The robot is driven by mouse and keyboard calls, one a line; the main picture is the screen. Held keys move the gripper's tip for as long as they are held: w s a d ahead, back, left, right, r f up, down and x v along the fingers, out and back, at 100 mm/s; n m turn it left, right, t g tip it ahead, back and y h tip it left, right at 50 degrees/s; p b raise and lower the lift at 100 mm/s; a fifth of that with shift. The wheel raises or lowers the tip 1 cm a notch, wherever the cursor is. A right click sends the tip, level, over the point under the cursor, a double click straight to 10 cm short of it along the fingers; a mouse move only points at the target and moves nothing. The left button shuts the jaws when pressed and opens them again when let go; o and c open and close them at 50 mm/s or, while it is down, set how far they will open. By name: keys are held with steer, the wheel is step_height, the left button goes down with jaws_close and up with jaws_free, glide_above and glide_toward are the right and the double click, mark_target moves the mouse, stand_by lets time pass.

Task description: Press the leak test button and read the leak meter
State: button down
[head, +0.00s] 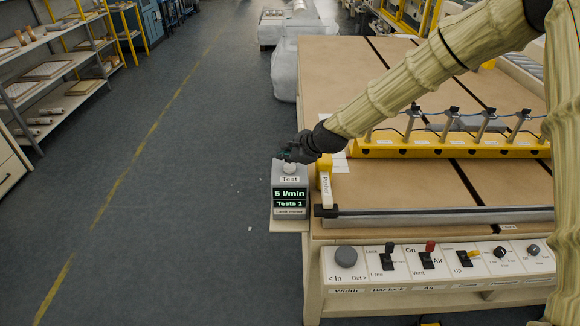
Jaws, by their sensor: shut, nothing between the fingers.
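The leak meter (290,198) is a small grey box on a ledge at the left front corner of the bench. Its dark display reads "5 l/min" and "Tests 1" in green, with a "Leak meter" label below. The test button (290,168) is a pale round knob on top of the box, above a "Test" label. My gripper (287,154) is shut and empty, just above the button. I cannot tell whether the fingertips touch the button. My arm reaches in from the upper right.
The bench (400,180) has brown panels and a yellow rail (450,147) with several clamps. A front control panel (440,262) holds a grey knob and red, black and yellow switches. Shelves (55,70) stand at the far left. The floor left of the bench is open.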

mark_target(287, 168)
steer(key=shift+r+p, duration=1.45)
steer(key=shift+r, duration=1)
